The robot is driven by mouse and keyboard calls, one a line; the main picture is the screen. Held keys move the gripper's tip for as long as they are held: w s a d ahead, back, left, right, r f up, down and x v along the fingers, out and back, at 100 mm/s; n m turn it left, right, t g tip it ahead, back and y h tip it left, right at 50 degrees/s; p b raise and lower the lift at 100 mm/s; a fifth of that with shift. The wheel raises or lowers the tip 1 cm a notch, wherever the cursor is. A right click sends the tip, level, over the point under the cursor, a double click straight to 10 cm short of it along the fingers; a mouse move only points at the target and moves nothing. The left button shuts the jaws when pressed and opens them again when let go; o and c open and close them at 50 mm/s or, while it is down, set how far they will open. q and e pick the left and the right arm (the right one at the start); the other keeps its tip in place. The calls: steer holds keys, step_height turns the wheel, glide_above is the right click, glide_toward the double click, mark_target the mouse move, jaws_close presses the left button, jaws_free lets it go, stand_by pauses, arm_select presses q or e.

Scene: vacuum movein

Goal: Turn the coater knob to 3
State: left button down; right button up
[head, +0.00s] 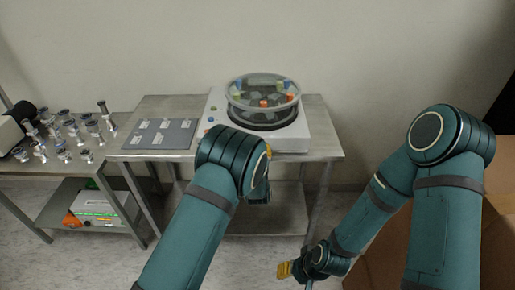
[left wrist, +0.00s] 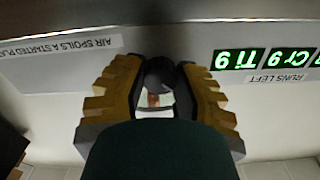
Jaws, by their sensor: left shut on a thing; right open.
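The coater (head: 300,138) is a white box with a round clear chamber (head: 262,100) on top, standing on a metal table. Its front panel (left wrist: 270,100) fills the left wrist view, upside down. A dark round knob (left wrist: 160,74) shows there between the yellow fingers of my left gripper (left wrist: 158,90), which is shut on it. The knob's pointer and number marks cannot be made out. In the head view my left arm covers the knob and most of that gripper. My right gripper (head: 285,270) is open and empty, low in front of the table, away from the coater.
Green displays (left wrist: 265,59) reading Ti 9 and Cr 9 sit beside the knob, above a RUNS LEFT label. A grey board (head: 160,134) with white labels lies left of the coater. A side table (head: 50,165) holds several metal fittings. A brown box (head: 390,250) stands at right.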

arm_select(q)
steer(key=shift+w+d+r+m, duration=0.1)
steer(key=shift+m, duration=1)
steer(key=shift+r+m, duration=0.1)
steer(key=shift+m, duration=1)
steer(key=c, duration=0.9)
jaws_free()
steer(key=shift+f, duration=0.1)
